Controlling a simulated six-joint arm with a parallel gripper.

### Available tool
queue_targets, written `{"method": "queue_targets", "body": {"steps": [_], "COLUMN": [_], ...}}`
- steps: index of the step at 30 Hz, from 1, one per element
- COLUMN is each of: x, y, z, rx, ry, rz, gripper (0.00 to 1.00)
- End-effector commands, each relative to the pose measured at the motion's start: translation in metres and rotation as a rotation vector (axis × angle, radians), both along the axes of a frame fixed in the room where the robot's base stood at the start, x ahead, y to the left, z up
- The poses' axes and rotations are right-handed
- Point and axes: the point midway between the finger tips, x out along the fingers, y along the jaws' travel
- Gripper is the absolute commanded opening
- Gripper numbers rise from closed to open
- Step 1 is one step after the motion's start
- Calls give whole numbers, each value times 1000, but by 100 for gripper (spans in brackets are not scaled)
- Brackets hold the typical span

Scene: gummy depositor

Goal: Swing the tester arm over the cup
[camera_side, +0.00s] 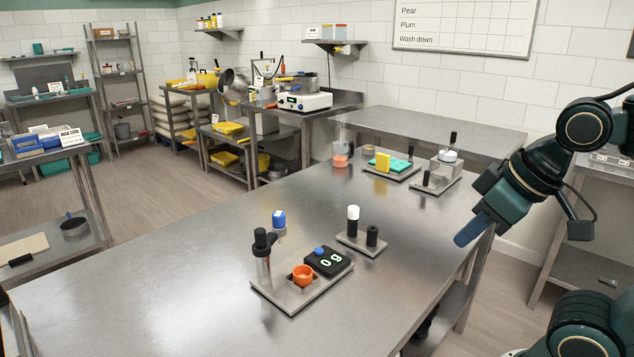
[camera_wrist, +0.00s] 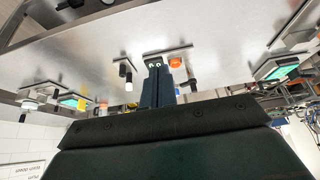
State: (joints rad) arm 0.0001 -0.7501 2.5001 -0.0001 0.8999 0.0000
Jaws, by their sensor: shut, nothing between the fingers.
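The tester stands on a metal plate (camera_side: 270,291) at the front of the table. Its metal post (camera_side: 263,268) carries a black tester arm (camera_side: 265,243) at the top, at the plate's left. The arm appears to point away toward the back right, not over the cup. The orange cup (camera_side: 303,275) sits on the plate, right of the post, with its top uncovered. It also shows in the wrist view (camera_wrist: 175,62). My gripper (camera_side: 466,236) is shut and empty, high near the table's right edge, well apart from the tester. Its closed fingers show in the wrist view (camera_wrist: 158,88).
A black readout (camera_side: 328,262) stands beside the cup. A small plate (camera_side: 360,243) with white-topped and black posts lies between tester and gripper. A blue-capped item (camera_side: 279,221) stands behind the tester. A tray with a yellow block (camera_side: 383,162) is farther back. The table front is clear.

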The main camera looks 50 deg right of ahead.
Motion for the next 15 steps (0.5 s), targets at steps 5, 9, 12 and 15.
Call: {"method": "queue_targets", "body": {"steps": [5,9,12,15], "x": [0,0,1,5], "y": [0,0,0,0], "z": [0,0,1,5], "rx": [0,0,-1,-6], "ry": [0,0,1,5], "rz": [0,0,3,14], "gripper": [0,6,26,45]}}
